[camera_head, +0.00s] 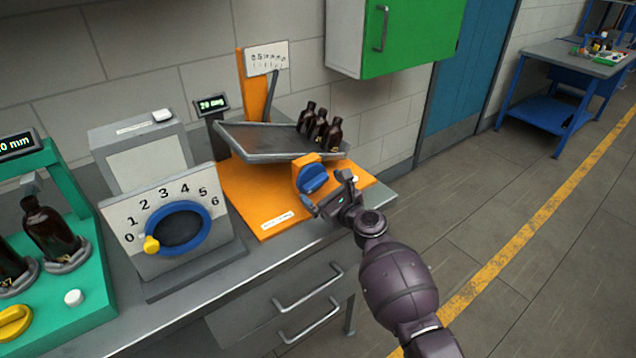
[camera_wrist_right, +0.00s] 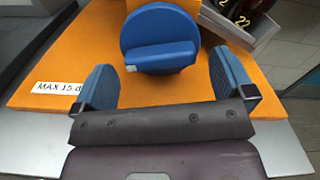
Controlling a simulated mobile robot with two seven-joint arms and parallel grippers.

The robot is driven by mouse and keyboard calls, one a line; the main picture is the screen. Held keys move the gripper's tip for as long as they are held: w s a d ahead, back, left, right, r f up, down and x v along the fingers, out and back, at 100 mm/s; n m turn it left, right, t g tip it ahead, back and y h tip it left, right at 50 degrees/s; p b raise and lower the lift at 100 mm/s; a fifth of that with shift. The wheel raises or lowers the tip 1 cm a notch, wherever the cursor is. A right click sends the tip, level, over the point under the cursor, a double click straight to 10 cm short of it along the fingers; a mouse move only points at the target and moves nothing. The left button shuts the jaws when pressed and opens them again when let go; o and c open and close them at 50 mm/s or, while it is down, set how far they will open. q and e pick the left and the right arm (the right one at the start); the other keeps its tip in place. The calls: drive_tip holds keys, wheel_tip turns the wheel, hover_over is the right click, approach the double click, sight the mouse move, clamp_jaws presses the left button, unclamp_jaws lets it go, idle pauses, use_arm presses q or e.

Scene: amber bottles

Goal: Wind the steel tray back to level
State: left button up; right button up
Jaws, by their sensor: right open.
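The steel tray (camera_head: 262,143) sits tilted on an orange stand (camera_head: 246,195), with several amber bottles (camera_head: 319,128) standing together at its right end. A small display (camera_head: 212,103) behind it appears to read 20 deg. A blue knob (camera_head: 312,178) is on the front of the stand's orange block. My right gripper (camera_head: 328,199) is just in front of the knob. In the right wrist view the knob (camera_wrist_right: 160,38) is ahead of my right gripper (camera_wrist_right: 172,85), whose blue-padded fingers are wide apart with nothing between them. My left gripper is not in view.
A dial panel (camera_head: 170,215) numbered 0 to 6 stands left of the stand. A green fixture with amber bottles (camera_head: 52,232) is at far left. A green cabinet (camera_head: 395,35) hangs above.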

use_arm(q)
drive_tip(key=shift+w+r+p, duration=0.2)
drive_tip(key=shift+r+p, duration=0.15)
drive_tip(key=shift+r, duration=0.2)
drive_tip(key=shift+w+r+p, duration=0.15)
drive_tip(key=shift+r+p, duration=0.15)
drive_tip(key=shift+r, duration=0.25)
use_arm(e)
drive_tip(key=v, duration=0.8)
